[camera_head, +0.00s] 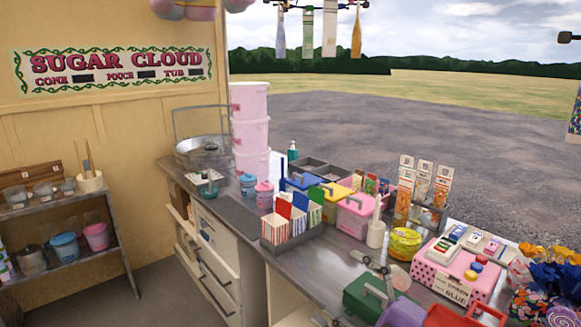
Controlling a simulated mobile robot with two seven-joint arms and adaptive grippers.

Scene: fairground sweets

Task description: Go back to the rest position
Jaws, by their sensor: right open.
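Only a small grey part of my right gripper (326,318) shows, at the bottom edge of the head view. It is low at the counter's front edge, left of the green box (362,300). It is open, and nothing shows between its fingers. The rest of it and its arm are cut off by the frame. My left gripper is out of view.
A grey metal tool (369,262) lies near the front. A shelf (70,198) stands left; the floor between is clear.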

